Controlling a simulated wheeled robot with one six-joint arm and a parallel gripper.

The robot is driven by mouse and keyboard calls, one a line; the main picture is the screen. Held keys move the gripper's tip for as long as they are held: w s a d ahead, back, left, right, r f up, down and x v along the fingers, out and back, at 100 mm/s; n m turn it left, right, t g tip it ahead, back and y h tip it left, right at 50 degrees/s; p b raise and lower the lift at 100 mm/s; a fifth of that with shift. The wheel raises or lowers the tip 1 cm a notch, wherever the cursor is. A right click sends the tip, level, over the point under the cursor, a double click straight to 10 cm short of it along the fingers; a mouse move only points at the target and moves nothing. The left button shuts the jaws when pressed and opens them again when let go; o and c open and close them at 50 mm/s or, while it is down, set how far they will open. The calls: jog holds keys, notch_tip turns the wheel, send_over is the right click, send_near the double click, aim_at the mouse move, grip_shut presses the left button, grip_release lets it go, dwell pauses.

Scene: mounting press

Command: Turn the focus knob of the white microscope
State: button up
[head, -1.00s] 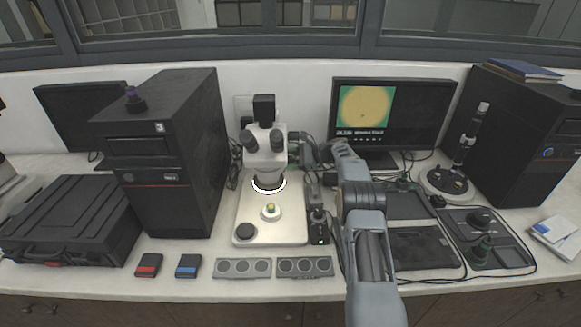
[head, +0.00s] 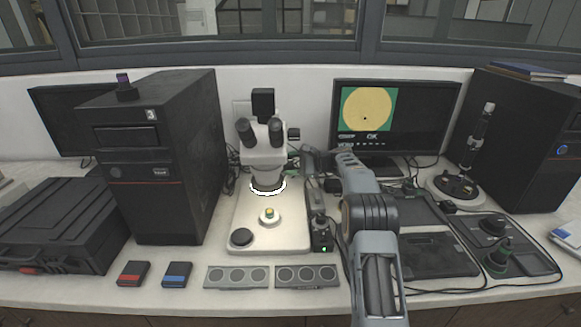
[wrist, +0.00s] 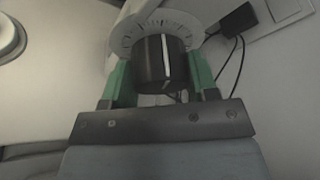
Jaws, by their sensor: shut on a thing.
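The white microscope (head: 264,158) stands left of the middle in the head view, with dark eyepieces and a lit ring over its pale base. In the wrist view its focus knob (wrist: 164,62) is black with a white line, in front of a pale graduated dial (wrist: 140,28). My gripper (wrist: 161,76) has its green fingers on both sides of the knob and is shut on it. In the head view my gripper (head: 308,156) reaches the microscope's right side; the knob and fingertips cannot be made out there.
The monitor (head: 415,130) behind my arm shows a yellow disc and the text "OK". A black tower (head: 165,170) stands left of the microscope. A small black box with a green light (head: 321,236) stands right of the base. Dark control panels (head: 436,255) and cables lie at right.

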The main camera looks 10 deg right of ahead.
jog(key=o, duration=0.9)
jog(key=shift+d, duration=0.1)
jog(key=v, duration=1.3)
jog(key=shift+s+d+r+b, duration=0.15)
jog(key=shift+d+b, duration=0.15)
jog(key=shift+b, duration=0.05)
dwell(0.6)
